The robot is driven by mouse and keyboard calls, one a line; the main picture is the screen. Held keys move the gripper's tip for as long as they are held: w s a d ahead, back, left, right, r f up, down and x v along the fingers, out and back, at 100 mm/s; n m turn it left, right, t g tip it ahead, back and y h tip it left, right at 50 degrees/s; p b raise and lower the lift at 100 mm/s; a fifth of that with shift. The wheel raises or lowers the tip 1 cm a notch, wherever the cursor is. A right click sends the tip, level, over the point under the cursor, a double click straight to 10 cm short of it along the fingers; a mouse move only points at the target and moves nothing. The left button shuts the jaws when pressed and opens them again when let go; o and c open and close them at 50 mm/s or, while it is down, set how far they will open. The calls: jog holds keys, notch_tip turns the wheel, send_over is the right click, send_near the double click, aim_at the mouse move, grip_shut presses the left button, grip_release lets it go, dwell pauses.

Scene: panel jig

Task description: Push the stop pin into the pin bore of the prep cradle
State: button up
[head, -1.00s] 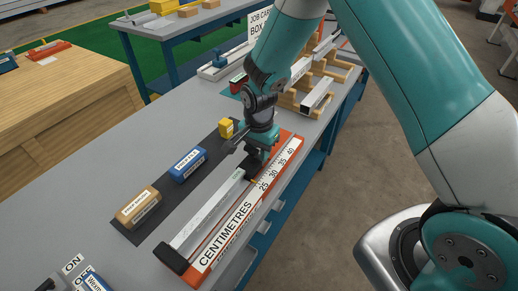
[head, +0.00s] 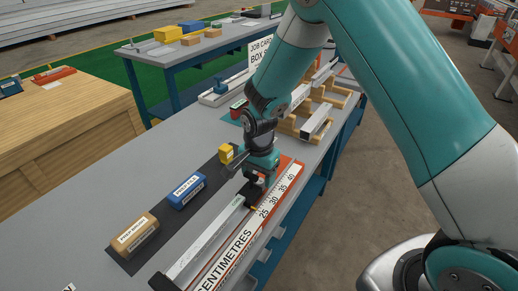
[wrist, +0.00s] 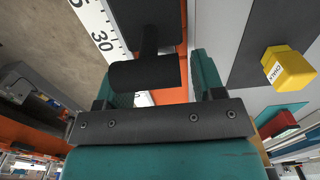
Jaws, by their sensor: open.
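The orange cradle (head: 287,168) with a white centimetre scale (head: 232,254) lies along the bench, with a pale metal bar (head: 206,243) beside the scale. A black block (head: 251,193) stands at the bar's far end; a small brass-coloured piece (head: 253,208), possibly the stop pin, shows near it. My gripper (head: 262,172) is over the cradle behind this block. In the wrist view, my gripper (wrist: 162,72) is open, with a black T-shaped handle (wrist: 143,75) between its teal fingers and no clear grip on it. I cannot make out the pin bore.
A dark mat holds a brown block (head: 133,233), a blue block (head: 186,191) and a yellow block (head: 226,153), which also shows in the wrist view (wrist: 288,68). Wooden racks (head: 310,125) with metal bars stand beyond my gripper. The grey bench top left of the mat is clear.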

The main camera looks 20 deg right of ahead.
aim_at(259, 181)
notch_tip(259, 181, up, 16)
jog(key=b, duration=0.1)
jog(key=shift+f, duration=0.1)
dwell(0.7)
jog(key=s+a+r+n+y, duration=0.2)
jog(key=s+r+n, duration=0.2)
jog(key=s+n, duration=0.5)
jog(key=s+a+r+n+y, duration=0.2)
jog(key=s+n, duration=0.7)
jog(key=s, duration=0.6)
jog(key=shift+s+a+r, duration=0.25)
jog(key=shift+s+r, duration=0.15)
jog(key=shift+r, duration=0.45)
